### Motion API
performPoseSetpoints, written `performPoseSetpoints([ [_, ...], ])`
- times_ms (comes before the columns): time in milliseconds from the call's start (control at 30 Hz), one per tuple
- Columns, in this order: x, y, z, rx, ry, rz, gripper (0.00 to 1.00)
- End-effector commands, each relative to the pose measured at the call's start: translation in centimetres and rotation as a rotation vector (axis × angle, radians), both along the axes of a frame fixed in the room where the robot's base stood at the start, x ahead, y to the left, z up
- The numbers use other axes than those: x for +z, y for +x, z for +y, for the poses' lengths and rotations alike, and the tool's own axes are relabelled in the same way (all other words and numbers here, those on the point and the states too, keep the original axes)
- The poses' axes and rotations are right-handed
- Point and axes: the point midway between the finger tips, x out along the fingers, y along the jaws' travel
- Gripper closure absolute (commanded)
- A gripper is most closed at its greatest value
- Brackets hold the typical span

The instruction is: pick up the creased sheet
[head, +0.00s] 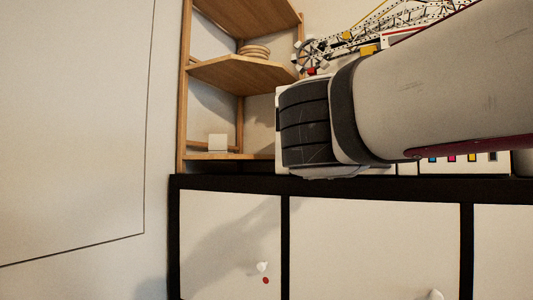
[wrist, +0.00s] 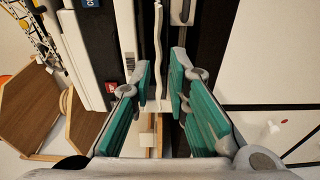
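The creased sheet (wrist: 158,40) shows in the wrist view as a thin, wavy white strip seen nearly edge-on. It runs from the top edge down between my fingers. My gripper (wrist: 161,68) is open, with its green-padded fingers on either side of the sheet. Gaps show between the sheet and both fingers, and I cannot see it being touched. In the head view my arm covers the gripper's fingers and the sheet.
A white printer (head: 283,140) stands on the dark-topped cabinet (head: 230,182), mostly behind my arm. A wooden shelf (head: 235,72) holds stacked rings (head: 254,51) and a white block (head: 217,142). A crane model (head: 345,42) stands behind. Cabinet knobs (head: 262,266) stick out below.

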Motion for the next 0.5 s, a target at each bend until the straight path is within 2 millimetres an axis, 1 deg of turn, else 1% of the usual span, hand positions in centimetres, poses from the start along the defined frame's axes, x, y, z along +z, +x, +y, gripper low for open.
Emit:
performPoseSetpoints([
  [167, 0.1, 1.4, -0.6, -0.003, 0.001, 0.003, 0.84],
  [300, 0.2, 3.3, -1.4, -0.003, 0.002, 0.004, 0.84],
  [400, 0.2, 4.4, -1.9, -0.003, 0.002, 0.002, 0.84],
  [500, 0.2, 4.9, -2.1, -0.002, 0.002, 0.001, 0.84],
])
